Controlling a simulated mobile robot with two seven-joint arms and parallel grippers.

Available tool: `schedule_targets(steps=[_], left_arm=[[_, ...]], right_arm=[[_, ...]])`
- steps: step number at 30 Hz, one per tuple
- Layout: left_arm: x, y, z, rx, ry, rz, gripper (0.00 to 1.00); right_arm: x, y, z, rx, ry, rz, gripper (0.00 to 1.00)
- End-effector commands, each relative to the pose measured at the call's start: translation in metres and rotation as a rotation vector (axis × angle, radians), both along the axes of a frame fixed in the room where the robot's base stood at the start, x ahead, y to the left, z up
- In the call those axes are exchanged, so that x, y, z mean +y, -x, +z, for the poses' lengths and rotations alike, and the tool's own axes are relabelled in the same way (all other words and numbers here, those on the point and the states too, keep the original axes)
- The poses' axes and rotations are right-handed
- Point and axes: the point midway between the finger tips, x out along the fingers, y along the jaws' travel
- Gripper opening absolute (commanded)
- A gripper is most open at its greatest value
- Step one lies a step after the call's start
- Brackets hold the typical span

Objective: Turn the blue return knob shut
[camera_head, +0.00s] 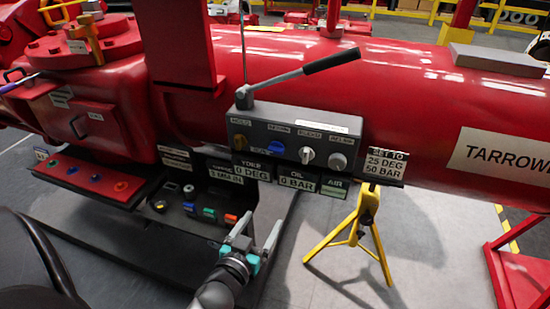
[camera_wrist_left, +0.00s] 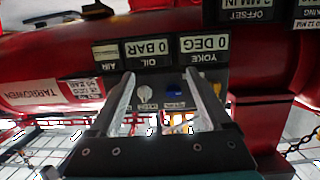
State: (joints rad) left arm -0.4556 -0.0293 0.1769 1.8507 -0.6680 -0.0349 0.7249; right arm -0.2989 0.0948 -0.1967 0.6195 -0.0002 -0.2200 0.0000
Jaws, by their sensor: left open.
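My left gripper (camera_head: 258,226) is open and empty, below and in front of the box, apart from the knob. It also shows in the left wrist view (camera_wrist_left: 159,76). My right gripper is not in view.
Display plates reading YOKE 0 DEG (camera_head: 252,170) and OIL 0 BAR (camera_head: 296,179) hang just below the box. A long lever (camera_head: 305,70) rises above it. A tray of coloured parts (camera_head: 190,207) lies left of my gripper; a yellow stand (camera_head: 360,225) is right.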

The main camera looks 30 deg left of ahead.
Motion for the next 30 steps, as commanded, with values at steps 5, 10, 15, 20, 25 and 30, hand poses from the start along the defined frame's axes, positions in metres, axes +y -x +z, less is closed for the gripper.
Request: schedule_targets(steps=[5, 10, 15, 20, 25, 30], left_arm=[[0.016, -0.002, 0.067, -0.149, -0.033, 0.026, 0.82], [0.02, -0.004, 0.088, -0.195, -0.045, 0.03, 0.82], [0.024, -0.02, 0.089, -0.199, -0.045, 0.029, 0.82], [0.029, -0.046, 0.089, -0.199, -0.047, 0.029, 0.82], [0.036, -0.074, 0.089, -0.199, -0.045, 0.029, 0.82], [0.043, -0.101, 0.089, -0.198, -0.047, 0.03, 0.82]], right_arm=[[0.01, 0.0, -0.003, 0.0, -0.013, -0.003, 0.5], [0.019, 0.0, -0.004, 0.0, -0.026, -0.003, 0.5], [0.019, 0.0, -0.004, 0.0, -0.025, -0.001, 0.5], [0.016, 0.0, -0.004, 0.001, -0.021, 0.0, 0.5], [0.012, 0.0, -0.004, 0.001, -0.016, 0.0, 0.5], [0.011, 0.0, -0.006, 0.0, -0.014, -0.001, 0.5]])
